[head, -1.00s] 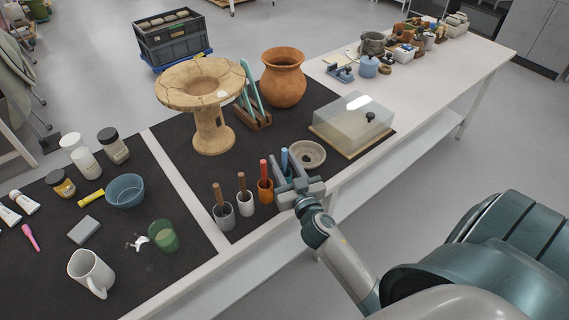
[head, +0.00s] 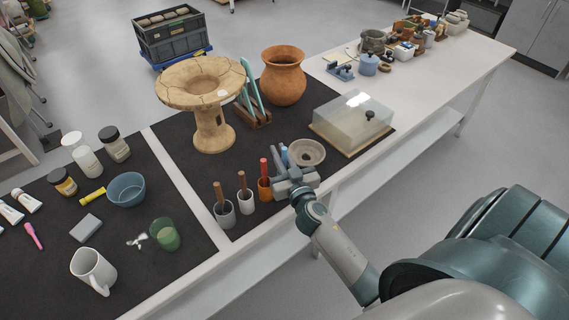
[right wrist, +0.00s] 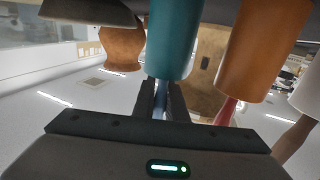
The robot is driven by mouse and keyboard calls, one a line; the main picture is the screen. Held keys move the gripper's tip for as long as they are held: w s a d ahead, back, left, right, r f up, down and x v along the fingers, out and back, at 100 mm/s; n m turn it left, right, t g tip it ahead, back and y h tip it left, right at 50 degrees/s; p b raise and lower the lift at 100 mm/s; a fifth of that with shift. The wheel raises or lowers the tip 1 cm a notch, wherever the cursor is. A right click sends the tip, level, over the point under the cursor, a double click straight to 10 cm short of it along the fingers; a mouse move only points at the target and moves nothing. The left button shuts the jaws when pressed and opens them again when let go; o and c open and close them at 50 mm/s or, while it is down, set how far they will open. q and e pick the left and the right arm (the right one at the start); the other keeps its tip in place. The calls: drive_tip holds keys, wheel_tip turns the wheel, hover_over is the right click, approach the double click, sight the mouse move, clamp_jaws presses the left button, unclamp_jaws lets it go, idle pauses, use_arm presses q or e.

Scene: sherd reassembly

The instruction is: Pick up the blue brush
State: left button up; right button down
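The blue brush (head: 284,154) stands upright, its handle top showing just beyond my right gripper (head: 284,172) in the head view. In the right wrist view, the blue handle (right wrist: 160,101) sits between the two close-set dark fingers of my right gripper (right wrist: 159,92), which look shut on it. The brush's lower end is hidden by a teal cup (right wrist: 173,40), which my gripper hides in the head view. My left gripper is in neither view.
An orange cup (head: 264,191) with a red brush (head: 263,167) stands right beside my gripper. A white cup (head: 245,201) and a grey cup (head: 225,214) with brushes are further left. A stone-coloured bowl (head: 307,152) and a clear case (head: 352,118) lie beyond.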

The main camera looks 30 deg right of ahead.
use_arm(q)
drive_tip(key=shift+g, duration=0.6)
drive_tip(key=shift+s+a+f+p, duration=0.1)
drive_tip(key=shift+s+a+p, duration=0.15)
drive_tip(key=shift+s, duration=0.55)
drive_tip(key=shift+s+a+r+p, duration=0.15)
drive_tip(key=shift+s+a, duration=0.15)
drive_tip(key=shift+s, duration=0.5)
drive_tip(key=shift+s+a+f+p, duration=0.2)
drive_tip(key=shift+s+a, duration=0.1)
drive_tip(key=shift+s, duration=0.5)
use_arm(e)
wheel_tip(320, 180, up, 10)
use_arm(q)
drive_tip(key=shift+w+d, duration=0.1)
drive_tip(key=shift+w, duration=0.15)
